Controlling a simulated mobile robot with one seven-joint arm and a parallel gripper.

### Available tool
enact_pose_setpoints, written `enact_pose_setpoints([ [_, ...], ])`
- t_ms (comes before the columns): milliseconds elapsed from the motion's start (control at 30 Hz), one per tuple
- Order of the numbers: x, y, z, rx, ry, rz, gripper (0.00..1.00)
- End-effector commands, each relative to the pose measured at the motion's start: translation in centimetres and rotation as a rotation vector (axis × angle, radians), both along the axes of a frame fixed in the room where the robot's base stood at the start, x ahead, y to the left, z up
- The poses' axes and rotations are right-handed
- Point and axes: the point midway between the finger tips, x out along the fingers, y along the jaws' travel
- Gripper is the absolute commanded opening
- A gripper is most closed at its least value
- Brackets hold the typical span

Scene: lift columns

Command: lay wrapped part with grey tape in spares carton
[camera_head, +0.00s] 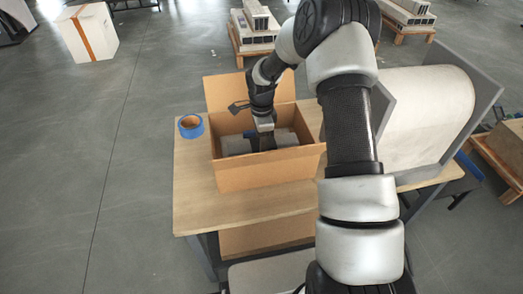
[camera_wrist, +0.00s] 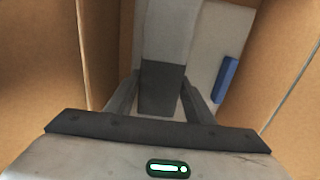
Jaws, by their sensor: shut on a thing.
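The open cardboard spares carton (camera_head: 268,172) stands on the wooden table, its back flap raised. My gripper (camera_head: 265,127) reaches down into it. In the wrist view my gripper (camera_wrist: 163,105) is shut on a long light-grey wrapped part with a dark grey tape band (camera_wrist: 162,88), the fingers on either side of the band. The carton walls rise to the left and right of the part. Whether the part touches the carton floor I cannot tell. Other grey wrapped parts (camera_head: 236,145) lie in the carton. One beside the held part carries a blue band (camera_wrist: 227,80).
A blue tape roll (camera_head: 190,126) lies on the table (camera_head: 195,195) left of the carton. A large white roll in a grey holder (camera_head: 430,115) stands to the right. The table's front left is clear. A white box with an orange stripe (camera_head: 88,32) stands on the floor.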

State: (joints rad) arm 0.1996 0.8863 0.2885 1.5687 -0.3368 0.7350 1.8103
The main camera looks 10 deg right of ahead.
Motion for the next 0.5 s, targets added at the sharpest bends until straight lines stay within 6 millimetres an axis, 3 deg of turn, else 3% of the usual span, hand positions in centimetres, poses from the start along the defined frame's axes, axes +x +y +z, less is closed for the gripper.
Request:
enact_pose_setpoints([
  [167,0.0,0.0,-2.5,0.001,-0.001,0.001,0.08],
  [500,0.1,0.0,-2.8,0.000,-0.002,0.000,0.08],
])
